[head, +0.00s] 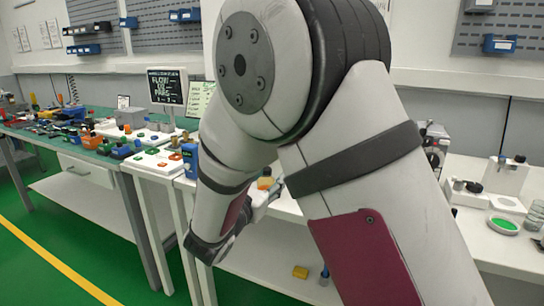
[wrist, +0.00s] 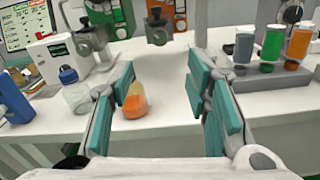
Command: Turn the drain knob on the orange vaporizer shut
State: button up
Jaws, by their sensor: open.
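In the wrist view my gripper (wrist: 164,100) is open, its two teal-padded fingers wide apart above a white bench. An orange bottle with a yellow upper part (wrist: 135,106) stands beside the left finger, partly covered by it. I cannot tell whether they touch. At the upper right an orange cylinder (wrist: 299,43) stands with a green cylinder (wrist: 272,43) and a grey cylinder (wrist: 243,46). I cannot tell which orange thing is the vaporizer, and no drain knob can be made out. In the head view my arm covers much of the bench.
A clear blue-capped bottle (wrist: 75,92) and a blue bottle (wrist: 14,98) stand left of my gripper. The bench between my fingers is mostly clear. In the head view a green dish (head: 504,224) lies at the right.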

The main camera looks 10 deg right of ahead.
jog(key=b+x, duration=0.1)
jog(key=x, duration=1.2)
jog(key=shift+w, duration=0.15)
grip_shut()
